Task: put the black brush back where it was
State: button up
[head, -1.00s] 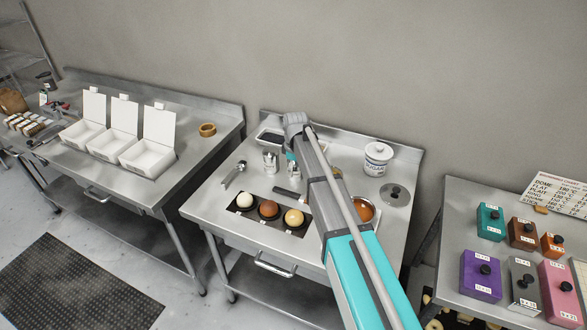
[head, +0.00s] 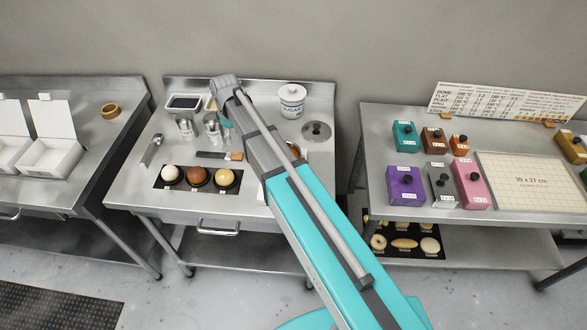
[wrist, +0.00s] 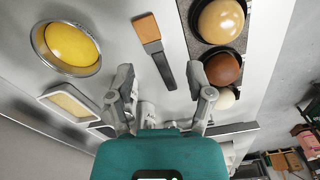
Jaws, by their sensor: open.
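The black brush, with a dark handle and an orange-brown head, lies on the middle steel table in the head view (head: 212,155), just behind the black mat of round buns. In the wrist view the brush (wrist: 153,46) lies ahead of my gripper (wrist: 160,80), its handle end toward the gap between the fingers. My gripper is open and empty, with the fingers apart on either side. I cannot tell its height above the table. In the head view my arm covers the gripper's fingers.
The mat (head: 160,184) holds three buns. Metal cups (head: 185,125), a dark tray (head: 184,103), a sugar jar (head: 291,103) and a round lid (head: 316,130) stand around. In the wrist view a bowl with yellow contents (wrist: 88,70) is at left. A metal-handled tool (head: 152,150) lies at left.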

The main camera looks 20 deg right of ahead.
jog(key=s+d+m, duration=1)
jog(key=s+d, duration=0.6)
jog(key=s, duration=0.4)
jog(key=shift+s+m, duration=0.3)
jog(key=shift+s, duration=0.1)
